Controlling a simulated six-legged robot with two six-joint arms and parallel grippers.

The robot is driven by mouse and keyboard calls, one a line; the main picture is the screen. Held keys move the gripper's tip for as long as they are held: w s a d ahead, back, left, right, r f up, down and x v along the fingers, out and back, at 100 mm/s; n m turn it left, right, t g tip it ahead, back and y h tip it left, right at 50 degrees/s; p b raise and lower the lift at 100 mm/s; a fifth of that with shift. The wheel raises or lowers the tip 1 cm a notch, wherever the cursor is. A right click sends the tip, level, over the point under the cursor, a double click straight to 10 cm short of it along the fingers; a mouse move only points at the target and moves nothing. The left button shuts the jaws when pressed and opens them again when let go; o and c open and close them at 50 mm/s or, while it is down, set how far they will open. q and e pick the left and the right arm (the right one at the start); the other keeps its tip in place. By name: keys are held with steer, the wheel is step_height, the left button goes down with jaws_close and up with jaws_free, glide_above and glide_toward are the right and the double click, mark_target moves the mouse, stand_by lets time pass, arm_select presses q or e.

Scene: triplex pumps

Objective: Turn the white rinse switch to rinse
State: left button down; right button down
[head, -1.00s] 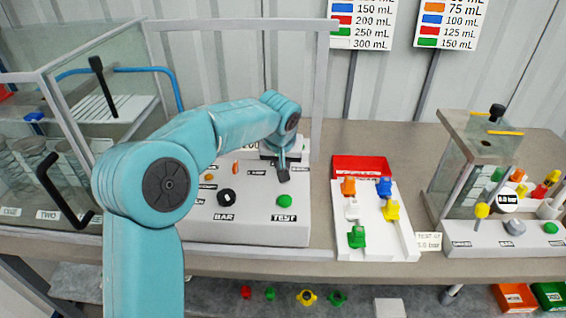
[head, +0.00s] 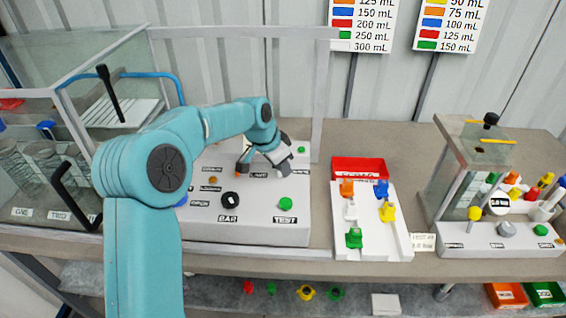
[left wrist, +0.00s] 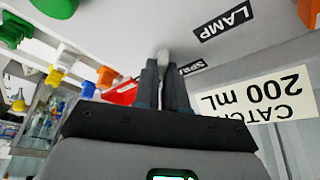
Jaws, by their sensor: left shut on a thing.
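My left arm reaches over the grey sloped panel (head: 262,230) on the left of the bench. In the head view, my left gripper (head: 284,168) is low at the panel's upper right. In the left wrist view, its two dark fingers (left wrist: 163,80) are close together, shut on a small whitish switch (left wrist: 163,56) between the tips. A partly hidden label starting "SPRA" is beside the fingertips, and a "LAMP" label is farther up. The gripper hides most of the switch, so its setting cannot be told. My right gripper is not in view.
The panel has a green TEST button (head: 286,204) and a black BAR knob (head: 230,199). A grey frame (head: 318,105) stands around it. To the right are a white tray (head: 402,243) with coloured knobs, a red bin (head: 360,168) and a glass cabinet (head: 455,170).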

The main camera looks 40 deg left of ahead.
arm_select(q)
steer(key=shift+a+r+m+h, duration=0.1)
steer(key=shift+m+h, duration=0.2)
steer(key=shift+m, duration=0.5)
steer(key=c, duration=1.2)
jaws_free()
steer(key=shift+r, duration=0.1)
steer(key=v, duration=1.6)
steer(key=shift+p, duration=0.35)
steer(key=shift+r, duration=0.15)
